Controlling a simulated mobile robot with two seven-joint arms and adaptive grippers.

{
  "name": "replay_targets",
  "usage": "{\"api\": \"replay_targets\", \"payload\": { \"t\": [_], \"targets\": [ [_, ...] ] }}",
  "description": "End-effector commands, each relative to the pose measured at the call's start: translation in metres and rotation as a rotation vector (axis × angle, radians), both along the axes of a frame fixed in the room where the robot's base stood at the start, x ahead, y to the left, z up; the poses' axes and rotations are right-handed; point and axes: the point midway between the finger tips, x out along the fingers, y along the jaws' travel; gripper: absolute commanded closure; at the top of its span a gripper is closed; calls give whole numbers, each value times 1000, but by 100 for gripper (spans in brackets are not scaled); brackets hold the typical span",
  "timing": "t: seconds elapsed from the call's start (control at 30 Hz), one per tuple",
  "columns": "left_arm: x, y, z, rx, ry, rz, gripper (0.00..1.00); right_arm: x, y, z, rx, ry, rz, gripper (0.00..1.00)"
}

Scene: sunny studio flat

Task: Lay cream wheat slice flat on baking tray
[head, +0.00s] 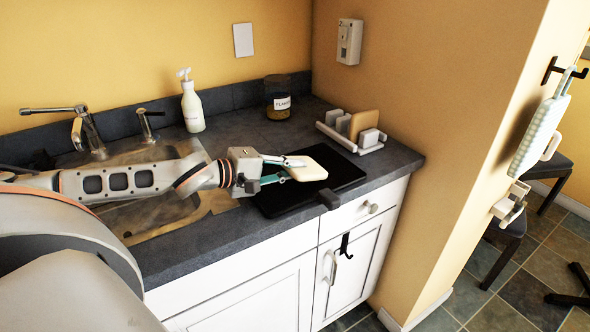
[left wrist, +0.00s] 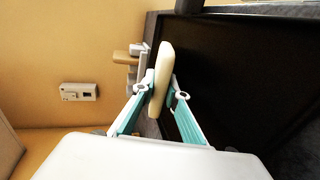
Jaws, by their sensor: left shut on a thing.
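The cream wheat slice (head: 309,171), a pale rounded slab, is held over the black baking tray (head: 342,171) on the counter. My left gripper (head: 294,169) is shut on the slice, with one finger on each side of it. In the left wrist view the slice (left wrist: 161,78) shows nearly edge-on between the fingertips (left wrist: 160,92), and the tray (left wrist: 245,70) fills the right side. The slice looks close to level and low over the tray. I cannot tell whether it touches the tray. My right gripper is not in view.
A white rack (head: 350,143) with several slabs stands behind the tray. A dark grey block (head: 328,198) is at the tray's front edge. A labelled jar (head: 278,97), a soap bottle (head: 192,104) and the sink (head: 150,212) are further left. The tray's right part is clear.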

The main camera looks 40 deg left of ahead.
Motion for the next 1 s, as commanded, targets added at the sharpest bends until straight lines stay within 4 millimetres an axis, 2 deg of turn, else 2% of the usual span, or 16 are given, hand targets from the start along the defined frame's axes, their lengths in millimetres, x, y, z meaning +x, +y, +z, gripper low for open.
{"api": "replay_targets", "payload": {
  "t": [0.47, 0.5, 0.57, 1.0],
  "targets": [
    [-1, 2, -1, -3, -9, 3, 100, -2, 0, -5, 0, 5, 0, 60],
    [-1, 2, -1, -3, -9, 3, 82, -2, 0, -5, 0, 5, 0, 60],
    [-1, 2, -1, -3, -9, 3, 68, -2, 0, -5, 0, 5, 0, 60],
    [-1, 2, -3, -3, -3, 4, 68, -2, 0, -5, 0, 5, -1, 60]
  ]
}}
